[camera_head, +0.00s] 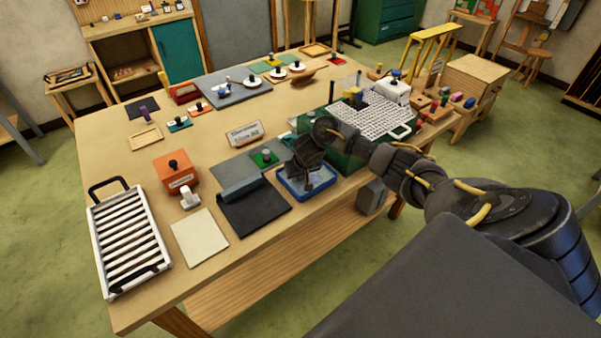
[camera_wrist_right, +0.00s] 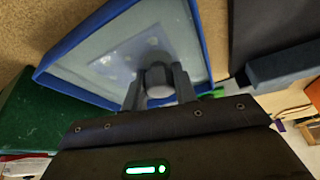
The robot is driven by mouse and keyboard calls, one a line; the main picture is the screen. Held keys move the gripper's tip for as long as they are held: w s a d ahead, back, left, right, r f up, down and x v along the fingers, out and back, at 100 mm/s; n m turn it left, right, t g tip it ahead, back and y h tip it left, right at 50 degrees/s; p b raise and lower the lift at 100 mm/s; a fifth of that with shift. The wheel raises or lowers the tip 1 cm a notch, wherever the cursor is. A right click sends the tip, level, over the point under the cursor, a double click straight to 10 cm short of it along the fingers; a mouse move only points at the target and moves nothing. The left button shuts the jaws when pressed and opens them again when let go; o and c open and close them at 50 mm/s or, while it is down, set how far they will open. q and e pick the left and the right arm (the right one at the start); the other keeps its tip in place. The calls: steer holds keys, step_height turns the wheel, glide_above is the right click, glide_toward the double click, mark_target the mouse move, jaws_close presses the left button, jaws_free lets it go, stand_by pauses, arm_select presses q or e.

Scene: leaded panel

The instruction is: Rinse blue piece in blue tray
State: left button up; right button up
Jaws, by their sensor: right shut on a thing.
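The blue tray (camera_head: 289,188) sits near the table's front edge, and its blue rim shows large in the right wrist view (camera_wrist_right: 210,35). My right gripper (camera_head: 309,181) points down into it. In the wrist view the fingers (camera_wrist_right: 159,88) are shut on a dark round knob. A pale blue flat piece (camera_wrist_right: 125,62) with light specks shows below the knob, inside the tray. I cannot tell whether the piece touches the tray's bottom. The gripper hides much of the piece and tray in the head view. My left gripper is not in view.
A dark folded cloth or mat (camera_head: 255,210) lies just left of the tray. A white slatted rack (camera_head: 128,245) and a cream sheet (camera_head: 199,238) lie farther left.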

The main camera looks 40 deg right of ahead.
steer(key=shift+a, duration=0.35)
steer(key=shift+d+p, duration=0.4)
steer(key=shift+p, duration=0.2)
stand_by(0.4)
stand_by(1.1)
steer(key=shift+r+p, duration=1)
steer(key=shift+r, duration=1.55)
steer(key=shift+r, duration=1.5)
